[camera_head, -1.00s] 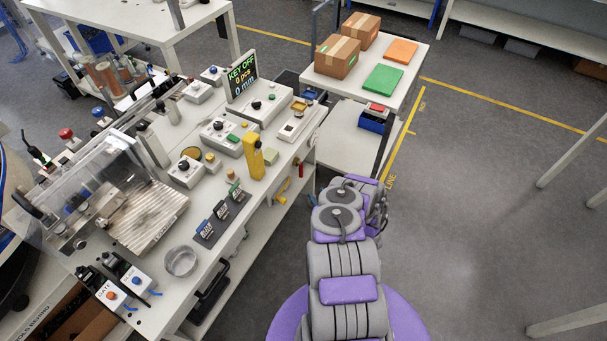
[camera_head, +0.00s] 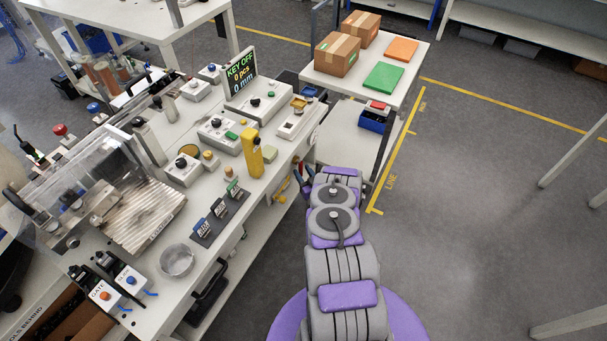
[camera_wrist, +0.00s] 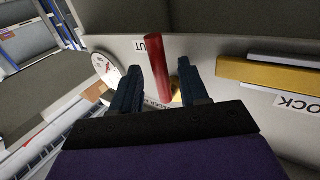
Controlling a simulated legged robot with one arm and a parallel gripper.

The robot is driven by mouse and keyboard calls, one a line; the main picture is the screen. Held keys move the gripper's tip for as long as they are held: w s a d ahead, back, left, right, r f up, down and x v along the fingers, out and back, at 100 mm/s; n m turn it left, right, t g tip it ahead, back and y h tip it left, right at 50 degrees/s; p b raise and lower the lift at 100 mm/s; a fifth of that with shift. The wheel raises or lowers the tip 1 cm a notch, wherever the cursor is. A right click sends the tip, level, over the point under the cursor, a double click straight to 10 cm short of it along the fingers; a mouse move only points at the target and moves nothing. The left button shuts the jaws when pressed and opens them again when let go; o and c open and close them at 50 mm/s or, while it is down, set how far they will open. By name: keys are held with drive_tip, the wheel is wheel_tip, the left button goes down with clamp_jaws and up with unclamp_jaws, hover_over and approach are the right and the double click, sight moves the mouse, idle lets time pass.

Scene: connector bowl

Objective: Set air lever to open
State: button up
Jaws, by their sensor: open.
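In the wrist view, a red lever handle (camera_wrist: 155,55) stands out from the pale front panel of the bench. A label partly reading "UT" is beside it, and another label behind is partly hidden. I take it for the air lever. My gripper (camera_wrist: 160,68) is open, with its two dark fingers on either side of the handle in the picture; I cannot tell whether they touch it. A small yellow part shows behind the right finger. In the head view my gripper is at the bench's right side, mostly hidden by my arm.
A yellow bar (camera_wrist: 275,75) with a label partly reading "OCK" is to the right on the panel. A round white gauge (camera_wrist: 106,68) is to the left. The bench top (camera_head: 165,310) holds control boxes and a display (camera_head: 240,72). A cart (camera_head: 345,88) stands behind; floor to the right is clear.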

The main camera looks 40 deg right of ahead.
clamp_jaws()
idle(0.6)
